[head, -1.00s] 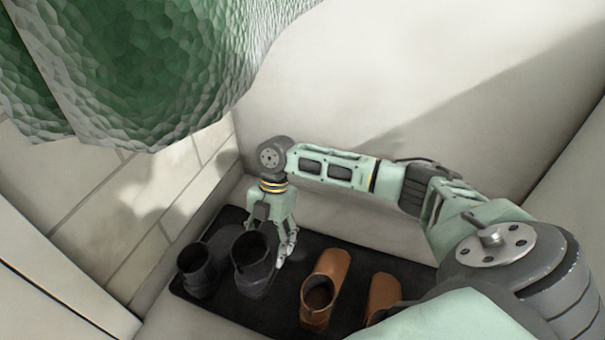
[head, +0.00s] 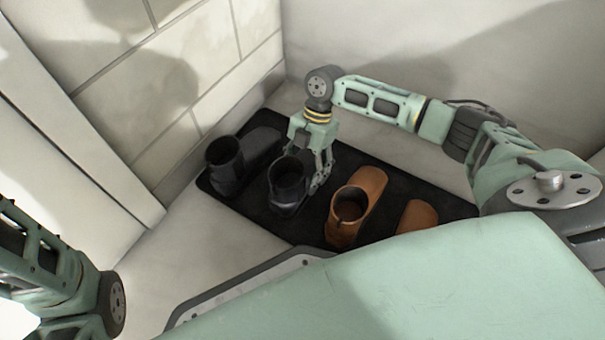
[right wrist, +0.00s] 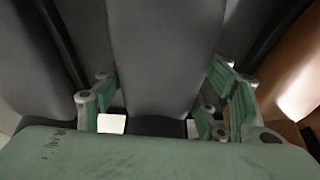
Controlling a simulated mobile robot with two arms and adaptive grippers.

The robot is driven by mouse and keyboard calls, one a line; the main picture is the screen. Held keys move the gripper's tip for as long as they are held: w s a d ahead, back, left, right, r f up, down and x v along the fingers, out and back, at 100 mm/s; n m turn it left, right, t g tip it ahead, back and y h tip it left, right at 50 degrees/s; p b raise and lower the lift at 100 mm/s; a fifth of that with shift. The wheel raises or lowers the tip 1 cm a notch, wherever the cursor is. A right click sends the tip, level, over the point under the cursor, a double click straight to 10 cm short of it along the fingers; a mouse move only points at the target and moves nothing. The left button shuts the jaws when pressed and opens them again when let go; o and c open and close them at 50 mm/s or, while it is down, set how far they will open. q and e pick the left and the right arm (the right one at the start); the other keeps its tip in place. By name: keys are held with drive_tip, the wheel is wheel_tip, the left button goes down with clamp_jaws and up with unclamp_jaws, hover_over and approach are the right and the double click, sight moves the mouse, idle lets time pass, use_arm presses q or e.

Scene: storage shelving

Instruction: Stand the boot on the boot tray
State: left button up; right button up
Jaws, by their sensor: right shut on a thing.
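A dark grey boot (head: 287,196) is upright at the boot tray, its opening facing up. I cannot tell whether its sole touches the tray. My right gripper (head: 312,172) is shut on this boot from behind and above, one finger showing on its right side. In the right wrist view the dark boot (right wrist: 165,50) fills the middle, between the fingers (right wrist: 165,112). The black boot tray (head: 250,192) lies flat on the floor by the wall corner. My left arm shows at the lower left, but its gripper is out of view.
Another dark boot (head: 224,168) stands at the tray's left end. A brown boot (head: 345,232) stands right of the held one, with a second brown boot (head: 418,214) partly hidden by my body. A tiled wall (head: 190,70) rises behind the left end; pale floor (head: 190,240) is clear in front.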

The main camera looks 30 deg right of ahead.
drive_tip(key=shift+r, duration=0.1)
drive_tip(key=o, duration=1.6)
